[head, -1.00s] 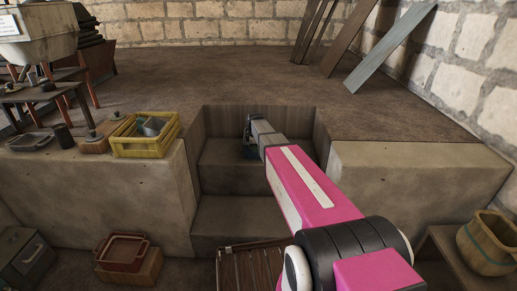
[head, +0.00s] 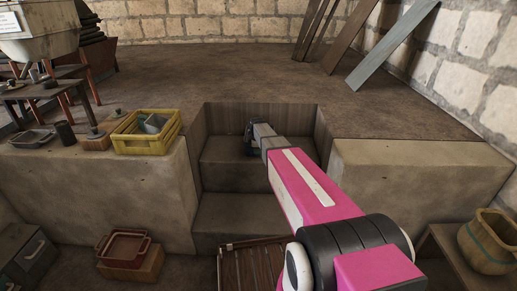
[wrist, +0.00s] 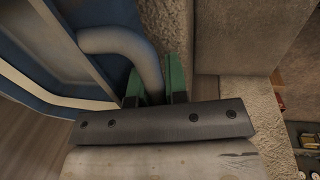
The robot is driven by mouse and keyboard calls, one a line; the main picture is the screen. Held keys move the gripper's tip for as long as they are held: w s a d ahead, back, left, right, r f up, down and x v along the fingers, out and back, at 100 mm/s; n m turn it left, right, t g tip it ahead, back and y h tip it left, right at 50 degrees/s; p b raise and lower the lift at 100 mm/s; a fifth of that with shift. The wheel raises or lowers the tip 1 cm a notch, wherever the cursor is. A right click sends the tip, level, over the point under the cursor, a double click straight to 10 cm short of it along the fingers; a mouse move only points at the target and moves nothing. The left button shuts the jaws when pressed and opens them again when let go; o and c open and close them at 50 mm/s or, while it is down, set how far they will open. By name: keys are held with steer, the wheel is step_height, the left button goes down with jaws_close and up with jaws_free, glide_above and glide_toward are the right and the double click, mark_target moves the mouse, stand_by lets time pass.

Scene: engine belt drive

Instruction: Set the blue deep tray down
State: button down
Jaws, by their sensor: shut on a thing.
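The blue deep tray (wrist: 28,55) fills the left of the wrist view, with a grey curved handle (wrist: 118,42) at its side. My gripper (wrist: 155,88) has green fingertips and is shut on this handle. In the head view my gripper (head: 250,132) is at the end of my pink arm, over the upper step of the stepped recess. Most of the tray is hidden behind my arm there. I cannot tell whether its underside touches the step.
Stone steps (head: 232,213) drop toward me between two ledges. A yellow crate (head: 147,143) stands on the left ledge. The right ledge (head: 415,165) is clear.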

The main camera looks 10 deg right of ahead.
step_height(320, 180, up, 4)
steer(key=shift+r, duration=0.2)
steer(key=s+a+r, duration=0.6)
steer(key=a, duration=0.3)
steer(key=s+d+r+m+g+h, duration=0.1)
steer(key=s+d+r+m, duration=0.4)
steer(key=s+r+m, duration=0.3)
steer(key=s+d+r+m+g, duration=0.1)
steer(key=s+d+r+m, duration=0.4)
steer(key=s+r+m, duration=0.2)
steer(key=shift+s+r+m+h, duration=0.4)
steer(key=shift+s+r, duration=0.65)
steer(key=shift+s, duration=0.65)
steer(key=shift+w, duration=0.1)
